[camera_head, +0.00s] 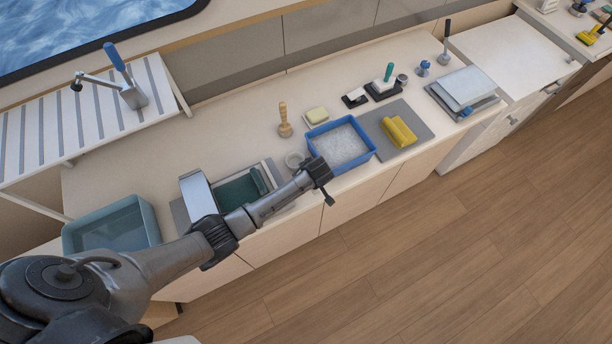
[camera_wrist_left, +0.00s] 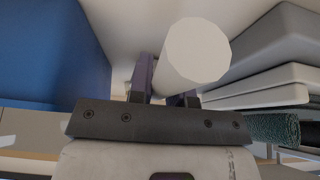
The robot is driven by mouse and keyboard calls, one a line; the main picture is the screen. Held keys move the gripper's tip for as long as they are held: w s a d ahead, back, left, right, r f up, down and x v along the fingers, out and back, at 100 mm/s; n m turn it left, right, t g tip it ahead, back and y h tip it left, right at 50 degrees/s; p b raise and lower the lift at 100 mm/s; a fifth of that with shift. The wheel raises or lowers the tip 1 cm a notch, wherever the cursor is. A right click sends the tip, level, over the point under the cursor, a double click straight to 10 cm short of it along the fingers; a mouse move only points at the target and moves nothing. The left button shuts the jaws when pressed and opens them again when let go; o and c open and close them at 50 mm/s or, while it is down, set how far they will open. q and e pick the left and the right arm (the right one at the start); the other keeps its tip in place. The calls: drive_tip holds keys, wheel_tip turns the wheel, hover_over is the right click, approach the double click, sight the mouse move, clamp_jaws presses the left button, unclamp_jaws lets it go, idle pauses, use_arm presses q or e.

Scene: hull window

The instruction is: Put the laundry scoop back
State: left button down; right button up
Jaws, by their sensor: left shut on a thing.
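My left gripper (camera_head: 320,174) is at the front edge of the counter, by the near left corner of the blue tub (camera_head: 313,147). The tub holds pale granules. In the left wrist view, a pale cylinder with a flat round end (camera_wrist_left: 199,52) stands between the dark fingers (camera_wrist_left: 166,95), which are shut on it. It looks like the handle of the laundry scoop; the rest of the scoop is hidden there. A small pale round cup (camera_head: 295,160) shows just left of the tub, beside the gripper; I cannot tell whether it is the scoop's bowl. My right gripper is not in view.
A wooden-handled tool (camera_head: 285,122) and a sponge dish (camera_head: 317,116) stand behind. A yellow block (camera_head: 398,131) lies on a grey mat (camera_head: 421,117) to the right. An empty teal basin (camera_head: 148,216) is far left.

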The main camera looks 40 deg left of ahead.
use_arm(q)
drive_tip(key=shift+f, duration=0.1)
drive_tip(key=shift+f, duration=0.15)
drive_tip(key=c, duration=1.1)
unclamp_jaws()
drive_tip(key=shift+o, duration=0.2)
drive_tip(key=v, duration=1.2)
drive_tip(key=shift+r+p, duration=0.3)
drive_tip(key=shift+s+f, duration=0.2)
drive_tip(key=shift+s, duration=0.2)
drive_tip(key=s+r+m+h, duration=0.1)
drive_tip(key=s+m, duration=0.6)
drive_tip(key=s, duration=0.7)
drive_tip(key=s+r+m+t+h, duration=0.1)
drive_tip(key=s+m, duration=0.6)
drive_tip(key=s, duration=0.7)
drive_tip(key=r+h, duration=0.1)
drive_tip(key=h, duration=0.1)
drive_tip(key=shift+d+m+h, duration=0.3)
